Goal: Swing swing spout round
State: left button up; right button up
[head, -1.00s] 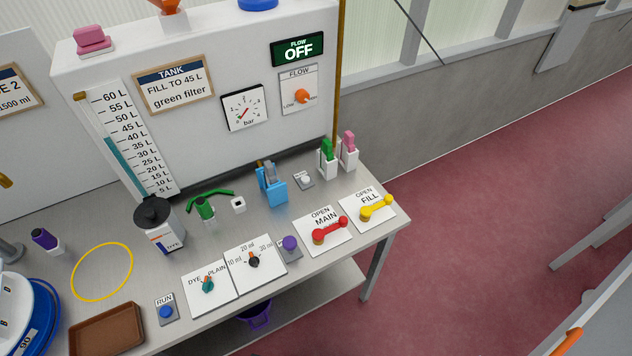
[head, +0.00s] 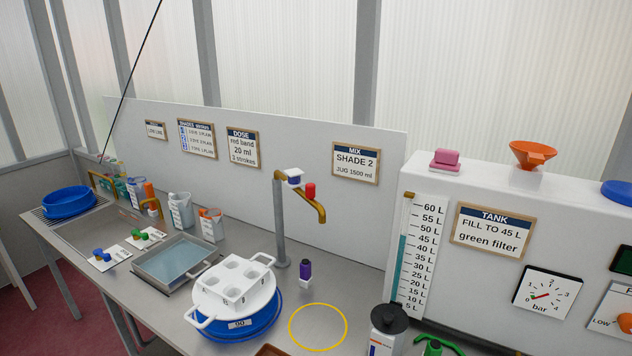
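The swing spout (head: 311,203) is a brass pipe at the top of a grey post (head: 280,222) on the bench, in the middle of the head view. It reaches to the right and its end bends down. A red knob (head: 310,190) sits on it, and a white and blue piece (head: 294,176) is near its top. The spout's tip hangs above the bench, behind the yellow ring (head: 318,326) in the picture. Neither of my grippers is in view.
A water tray (head: 176,262) and jugs (head: 181,210) are to the left. The tank (head: 480,195) stands at the right.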

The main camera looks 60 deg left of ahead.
aim_at(294, 182)
jog(key=u, duration=0.4)
jog(key=k+j+u, duration=0.1)
jog(key=u, duration=0.7)
jog(key=j+u, duration=0.1)
jog(key=u, duration=0.3)
jog(key=k+j+u, duration=0.1)
jog(key=u, duration=0.3)
jog(key=i+j+z, duration=0.2)
jog(key=j, duration=0.15)
jog(key=i+j+z, duration=0.2)
jog(key=j, duration=0.15)
jog(key=k, duration=0.1)
